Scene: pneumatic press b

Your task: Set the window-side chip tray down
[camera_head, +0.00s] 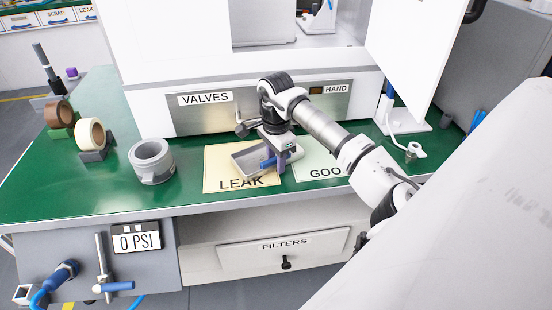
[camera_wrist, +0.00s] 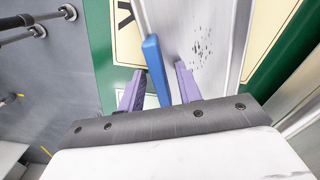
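The grey chip tray (camera_head: 240,160) with a blue handle (camera_head: 268,163) is over the cream LEAK mat (camera_head: 215,180), covering its upper right part. In the wrist view the tray (camera_wrist: 207,50) has dark chips scattered on its floor. My gripper (camera_head: 278,165) is at the handle end. In the wrist view my gripper's purple fingers (camera_wrist: 160,85) stand on either side of the blue handle (camera_wrist: 155,65). They look open, with a visible gap on the right. I cannot tell whether the tray rests fully on the mat.
The pale GOOD mat (camera_head: 318,165), its label partly hidden by my arm, lies right of the LEAK mat. A grey ring-shaped holder (camera_head: 151,165) and tape rolls (camera_head: 90,135) stand left. The white machine with its VALVES panel (camera_head: 205,112) rises behind.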

